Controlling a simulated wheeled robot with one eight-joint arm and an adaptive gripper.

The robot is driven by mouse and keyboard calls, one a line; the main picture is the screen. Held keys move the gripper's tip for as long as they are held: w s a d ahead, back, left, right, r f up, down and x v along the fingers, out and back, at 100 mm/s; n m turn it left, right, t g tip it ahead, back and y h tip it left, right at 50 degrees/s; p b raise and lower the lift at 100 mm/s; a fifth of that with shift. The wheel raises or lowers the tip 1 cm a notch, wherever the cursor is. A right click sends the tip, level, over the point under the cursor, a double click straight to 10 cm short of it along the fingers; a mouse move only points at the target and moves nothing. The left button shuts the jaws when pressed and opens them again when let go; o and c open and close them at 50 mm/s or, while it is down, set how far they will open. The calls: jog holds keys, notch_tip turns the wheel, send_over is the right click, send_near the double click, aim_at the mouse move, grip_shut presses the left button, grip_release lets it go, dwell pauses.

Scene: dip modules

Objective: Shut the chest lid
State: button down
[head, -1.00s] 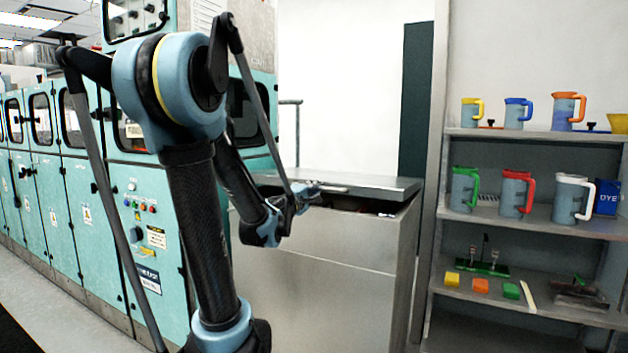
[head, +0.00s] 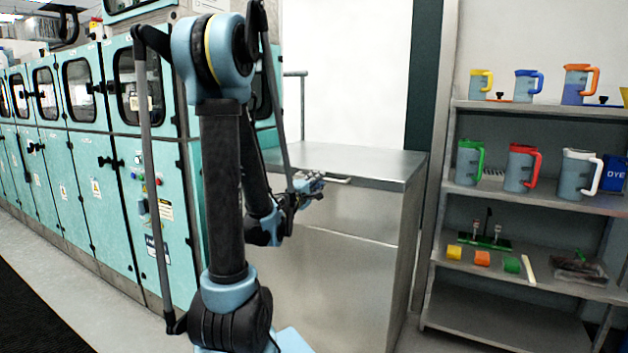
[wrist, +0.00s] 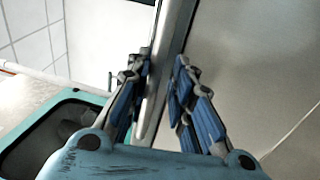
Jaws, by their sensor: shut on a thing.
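The steel chest (head: 345,285) stands behind my arm in the head view. Its flat grey lid (head: 365,165) lies level on the chest, with no dark gap showing along the front or right edge. A bar handle (head: 338,180) runs along the lid's front edge. My gripper (head: 312,187) is at this handle. In the wrist view my gripper (wrist: 161,68) has its blue-padded fingers on either side of the handle (wrist: 152,112) and is shut on it. The chest's inside is hidden, and my arm covers part of its left side.
Teal machine cabinets (head: 95,160) line the left. A grey shelf rack (head: 530,215) with jugs and small coloured blocks stands close to the chest's right. Bare floor (head: 110,315) shows at the lower left.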

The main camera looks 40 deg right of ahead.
jog(key=shift+f, duration=0.15)
jog(key=c, duration=1.9)
grip_release()
jog(key=shift+d, duration=0.15)
jog(key=shift+c, duration=0.2)
jog(key=v, duration=1.2)
jog(key=shift+w, duration=0.2)
jog(key=shift+f, duration=0.15)
